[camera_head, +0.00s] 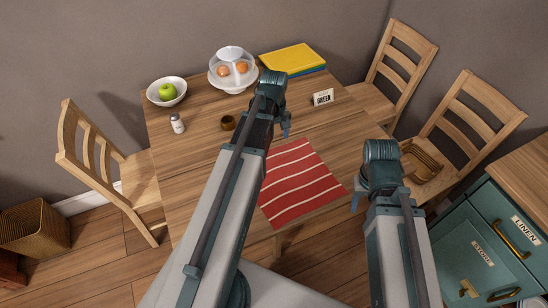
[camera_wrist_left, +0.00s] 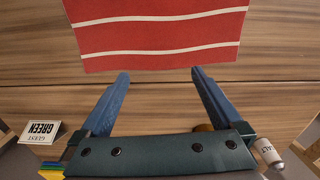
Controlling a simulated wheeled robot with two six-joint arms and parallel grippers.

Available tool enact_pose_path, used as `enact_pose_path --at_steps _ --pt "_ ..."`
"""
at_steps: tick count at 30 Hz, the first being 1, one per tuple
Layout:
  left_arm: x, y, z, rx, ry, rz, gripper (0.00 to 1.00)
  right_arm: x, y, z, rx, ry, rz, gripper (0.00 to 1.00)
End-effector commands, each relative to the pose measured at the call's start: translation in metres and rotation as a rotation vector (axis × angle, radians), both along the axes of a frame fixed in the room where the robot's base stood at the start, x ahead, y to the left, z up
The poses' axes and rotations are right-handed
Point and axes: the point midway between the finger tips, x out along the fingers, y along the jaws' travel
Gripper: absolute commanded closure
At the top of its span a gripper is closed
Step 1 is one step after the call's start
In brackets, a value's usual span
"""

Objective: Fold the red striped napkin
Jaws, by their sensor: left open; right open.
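The red striped napkin (camera_head: 302,182) lies flat and spread out on the wooden table, with its left edge partly covered by my left arm. It also shows in the left wrist view (camera_wrist_left: 160,38), with white stripes running across it. My left gripper (camera_head: 286,126) hangs above the table just past the napkin's far edge. Its two blue fingers (camera_wrist_left: 160,75) are wide apart with nothing between them. My right gripper (camera_head: 357,194) is near the napkin's right corner, by the table edge. It is open, its fingers partly hidden by its own wrist.
A small brown ring-shaped thing (camera_head: 228,122), a salt shaker (camera_head: 177,123) and a green-apple bowl (camera_head: 167,98) stand at left. Chairs surround the table (camera_head: 198,160).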

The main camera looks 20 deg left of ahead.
Motion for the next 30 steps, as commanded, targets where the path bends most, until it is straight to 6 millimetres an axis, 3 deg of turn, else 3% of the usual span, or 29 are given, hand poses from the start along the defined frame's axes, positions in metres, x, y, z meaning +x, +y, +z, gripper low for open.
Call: enact_pose_path --at_steps 1,3,12,23,30 --pt "0.0 0.0 -0.015 0.0 0.0 0.0 0.0 0.0 0.0 -0.015 0.0 0.0 0.0 0.5" --pt "0.0 0.0 -0.026 0.0 0.0 -0.001 0.0 0.0 0.0 -0.026 0.0 0.0 0.0 0.5" --pt "0.0 0.0 -0.057 0.0 0.0 -0.001 0.0 0.0 0.0 -0.057 0.0 0.0 0.001 0.5" --pt "0.0 0.0 -0.058 0.0 0.0 -0.001 0.0 0.0 0.0 -0.058 0.0 0.0 0.001 0.5" --pt "0.0 0.0 -0.058 0.001 0.001 -0.001 0.22 0.0 0.0 -0.058 0.0 0.0 0.001 0.5"
